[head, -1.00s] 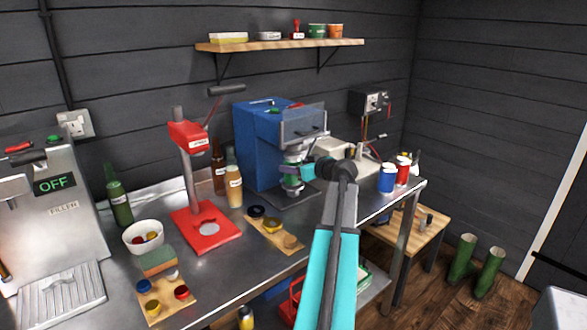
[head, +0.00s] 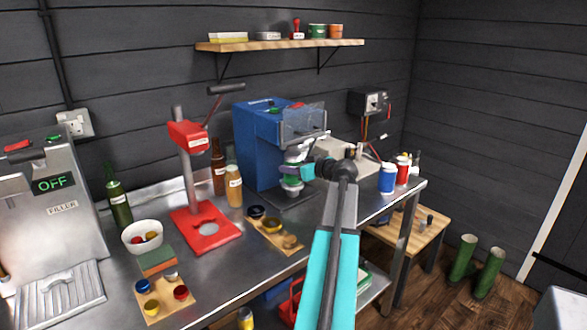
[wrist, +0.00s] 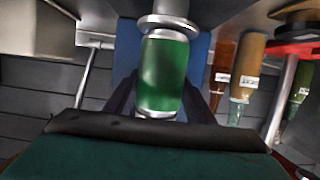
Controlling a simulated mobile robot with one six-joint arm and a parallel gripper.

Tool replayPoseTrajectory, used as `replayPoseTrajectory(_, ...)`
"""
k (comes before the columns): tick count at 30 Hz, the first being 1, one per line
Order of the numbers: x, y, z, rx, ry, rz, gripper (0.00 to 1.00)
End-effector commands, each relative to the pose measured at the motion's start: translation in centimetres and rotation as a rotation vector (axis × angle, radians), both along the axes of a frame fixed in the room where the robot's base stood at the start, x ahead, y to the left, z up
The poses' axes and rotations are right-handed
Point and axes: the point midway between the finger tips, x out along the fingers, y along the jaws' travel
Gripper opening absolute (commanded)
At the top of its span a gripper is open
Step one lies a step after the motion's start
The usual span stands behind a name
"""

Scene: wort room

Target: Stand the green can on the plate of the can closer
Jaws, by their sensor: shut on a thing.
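The green can (wrist: 165,75) is between my gripper's dark fingers (wrist: 166,100) in the wrist view, which looks upside down. The can is upright, and its lower end lies close against the round silver plate (wrist: 166,22). I cannot tell whether it rests on the plate or hangs just above it. In the head view my gripper (head: 292,171) reaches into the front of the blue can closer (head: 257,150). The green can (head: 288,177) is mostly hidden there by the fingers, over the plate (head: 292,188) and below the silver closing head (head: 297,153).
A clear guard (head: 303,122) stands above the closing head. A wooden cap board (head: 275,236) and a red capper (head: 206,229) are to the left. A blue can (head: 387,178) and a red can (head: 403,171) stand to the right near the bench edge.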

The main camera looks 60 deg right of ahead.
Motion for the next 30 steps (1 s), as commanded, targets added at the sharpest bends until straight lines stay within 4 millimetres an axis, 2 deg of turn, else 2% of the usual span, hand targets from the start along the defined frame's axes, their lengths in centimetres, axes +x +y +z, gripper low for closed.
replayPoseTrajectory(27, 0.03, 0.0, 0.01, 0.0, -0.002, 0.0, 0.33)
replayPoseTrajectory(28, 0.03, 0.0, 0.01, 0.001, -0.001, 0.0, 0.55)
replayPoseTrajectory(30, 0.02, 0.0, 0.0, 0.0, -0.001, 0.0, 0.66)
